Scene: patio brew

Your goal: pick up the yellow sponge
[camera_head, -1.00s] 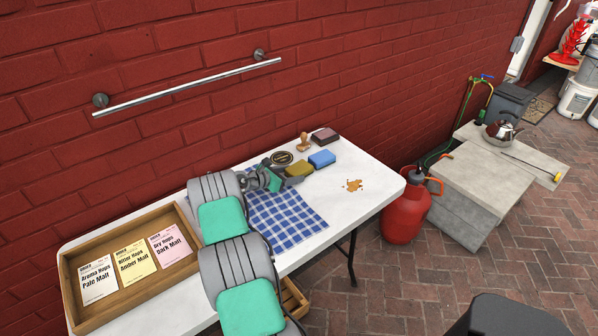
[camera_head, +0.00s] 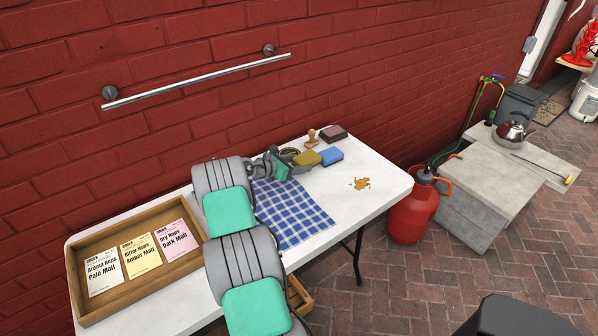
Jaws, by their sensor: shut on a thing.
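The yellow sponge (camera_head: 307,159) is over the back part of the white table (camera_head: 338,191), left of a blue sponge (camera_head: 330,155). My gripper (camera_head: 294,163) reaches it from the left and is shut on it. The sponge looks slightly raised, but its underside is too small to make out clearly. My arm covers the table left of the gripper.
A blue checked cloth (camera_head: 288,213) lies in front of the gripper. A wooden stamp (camera_head: 311,138), a dark brown block (camera_head: 333,132) and a dark round item (camera_head: 289,152) stand behind. A wooden tray (camera_head: 190,268) with cards is at left.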

